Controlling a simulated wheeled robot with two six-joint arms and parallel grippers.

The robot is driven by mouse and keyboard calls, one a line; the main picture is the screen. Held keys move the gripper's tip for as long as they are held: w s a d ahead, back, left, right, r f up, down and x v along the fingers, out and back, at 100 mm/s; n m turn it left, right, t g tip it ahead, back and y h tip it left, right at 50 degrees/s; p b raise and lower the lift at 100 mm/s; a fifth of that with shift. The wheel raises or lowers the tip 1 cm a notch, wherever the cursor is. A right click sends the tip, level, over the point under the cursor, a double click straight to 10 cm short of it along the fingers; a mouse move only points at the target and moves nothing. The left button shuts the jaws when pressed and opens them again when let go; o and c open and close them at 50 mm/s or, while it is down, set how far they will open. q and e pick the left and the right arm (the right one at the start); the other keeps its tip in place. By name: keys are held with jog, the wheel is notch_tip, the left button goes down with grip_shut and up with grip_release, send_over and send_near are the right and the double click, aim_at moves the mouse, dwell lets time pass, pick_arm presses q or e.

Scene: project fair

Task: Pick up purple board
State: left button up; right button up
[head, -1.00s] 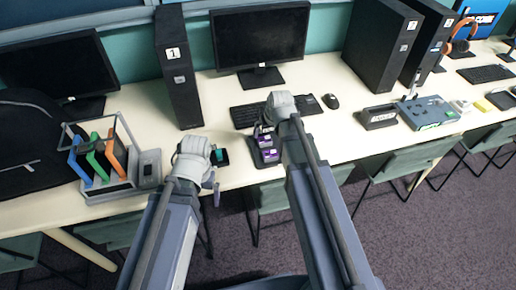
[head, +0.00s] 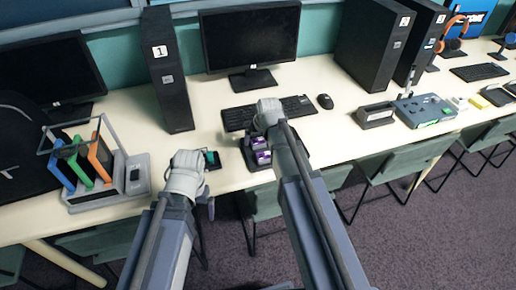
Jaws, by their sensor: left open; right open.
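Purple boards (head: 261,150) sit in a small dark holder (head: 249,163) near the table's front edge, below the keyboard. My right gripper (head: 262,122) is at the back of this holder; its wrist and arm cover the fingers and part of the holder. I cannot see whether it touches a board. My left gripper (head: 200,182) is to the left, near the table's front edge, beside a small dark item with a teal top (head: 211,159). Its fingers are mostly hidden by its own wrist, and I see nothing held in it.
A keyboard (head: 240,117) and monitor (head: 251,38) stand behind, with a black tower (head: 167,80) to their left. A rack with blue, green and orange panels (head: 98,157) stands at left. The table (head: 320,143) is clear right of the holder.

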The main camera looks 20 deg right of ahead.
jog(key=shift+x, duration=0.75)
jog(key=shift+r, duration=0.1)
jog(key=c, duration=1.4)
